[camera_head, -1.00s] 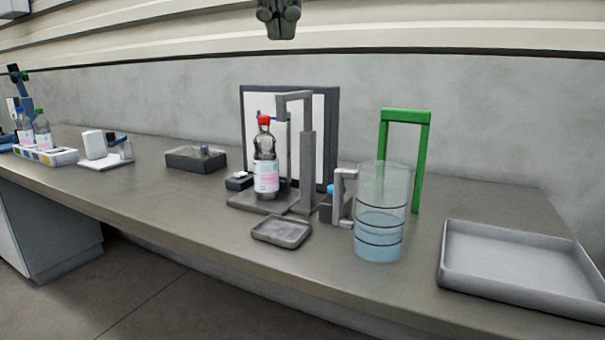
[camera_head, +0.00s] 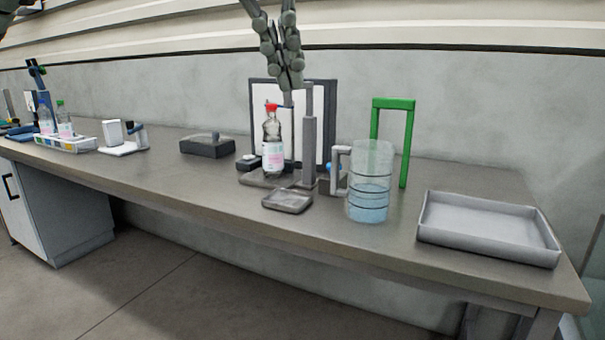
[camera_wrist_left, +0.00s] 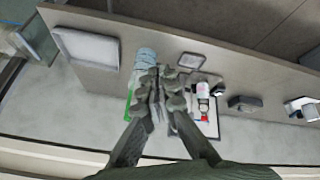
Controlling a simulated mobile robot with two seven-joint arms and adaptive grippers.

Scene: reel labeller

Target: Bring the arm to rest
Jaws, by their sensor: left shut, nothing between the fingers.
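My left gripper (camera_head: 289,82) hangs from the top of the head view, fingers pointing down. It is shut and empty. In the head view it overlaps the top of the grey stand with a dark-framed white panel (camera_head: 320,93). In the left wrist view the fingers (camera_wrist_left: 160,72) come together at the middle, above the bench. The right gripper does not show clearly in either view; a dark piece at the top left corner of the head view is too cut off to name.
A bottle with a red cap (camera_head: 272,142) stands on the stand's base. Beside it are a clear cylinder with blue liquid (camera_head: 368,200), a green frame (camera_head: 408,140), a small tray (camera_head: 287,201) and a large grey tray (camera_head: 488,249). Bare bench (camera_head: 190,185) lies front left.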

